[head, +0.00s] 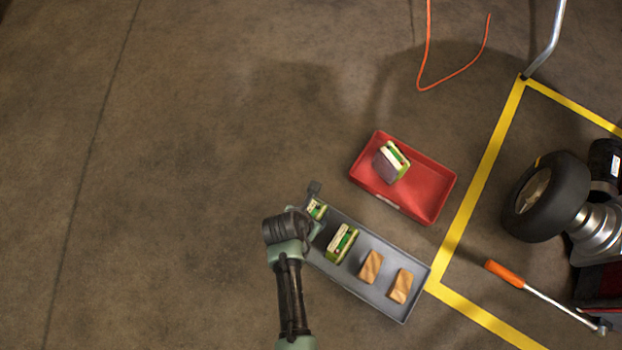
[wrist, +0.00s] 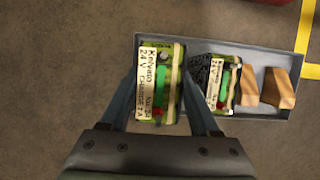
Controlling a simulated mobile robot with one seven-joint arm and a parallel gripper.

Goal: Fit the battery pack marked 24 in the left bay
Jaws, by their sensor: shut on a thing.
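My gripper (wrist: 160,92) is shut on a green and cream battery pack (wrist: 154,75) whose label reads 24 V. In the head view this pack (head: 318,208) shows only partly beside my gripper (head: 314,218), at the upper left end of a grey tray (head: 385,309). The pack covers that end of the tray in the wrist view, and I cannot tell whether it touches the tray. I cannot make out which place is the left bay.
Two wooden blocks (head: 371,266) (head: 401,286) fill the tray's right part. A red bin (head: 431,190) behind it holds another pack (head: 391,163). An orange-handled tool (head: 505,273), yellow floor lines (head: 487,165) and a wheel (head: 548,197) are at the right. The left floor is clear.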

